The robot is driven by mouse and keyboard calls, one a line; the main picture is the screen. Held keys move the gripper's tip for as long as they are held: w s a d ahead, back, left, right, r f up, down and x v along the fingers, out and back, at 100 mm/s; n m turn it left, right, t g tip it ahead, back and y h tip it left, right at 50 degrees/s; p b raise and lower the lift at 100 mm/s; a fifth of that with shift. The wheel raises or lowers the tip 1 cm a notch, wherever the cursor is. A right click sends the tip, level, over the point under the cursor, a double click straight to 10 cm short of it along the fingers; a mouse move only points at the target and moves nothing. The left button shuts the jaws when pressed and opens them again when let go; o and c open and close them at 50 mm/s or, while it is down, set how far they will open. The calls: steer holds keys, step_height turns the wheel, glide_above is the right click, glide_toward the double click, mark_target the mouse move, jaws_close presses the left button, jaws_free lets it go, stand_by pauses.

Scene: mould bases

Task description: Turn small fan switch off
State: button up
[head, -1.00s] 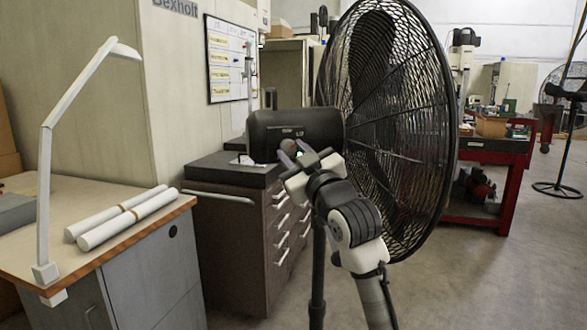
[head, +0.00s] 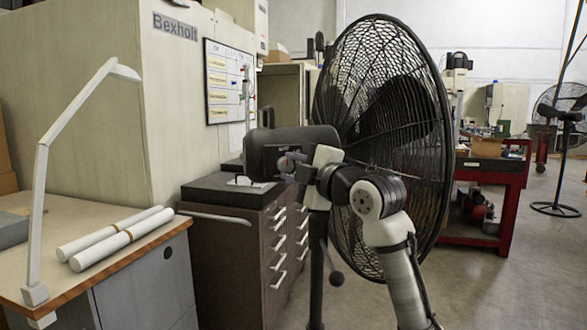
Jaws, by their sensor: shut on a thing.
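A black fan (head: 385,130) with a large wire cage stands on a pole in the middle of the head view. Its dark motor housing (head: 262,140) sticks out to the left behind the cage. My gripper (head: 287,161) is at the rear face of the housing, with its fingers shut around a small round knob (head: 292,156) there. The fingers and my wrist hide part of that face, so the switch's setting cannot be read.
A dark drawer cabinet (head: 235,230) stands left of the fan pole. A workbench (head: 110,262) with white rolls and a lamp is at the left. A red cart (head: 490,180) is behind the fan. Open floor lies at the right.

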steer(key=shift+r+n, duration=0.1)
steer(key=shift+n, duration=0.4)
steer(key=o, duration=1)
steer(key=shift+c, duration=0.2)
steer(key=b+v, duration=0.3)
steer(key=v, duration=1.1)
steer(key=shift+r, duration=0.25)
steer(key=shift+w+a, duration=0.1)
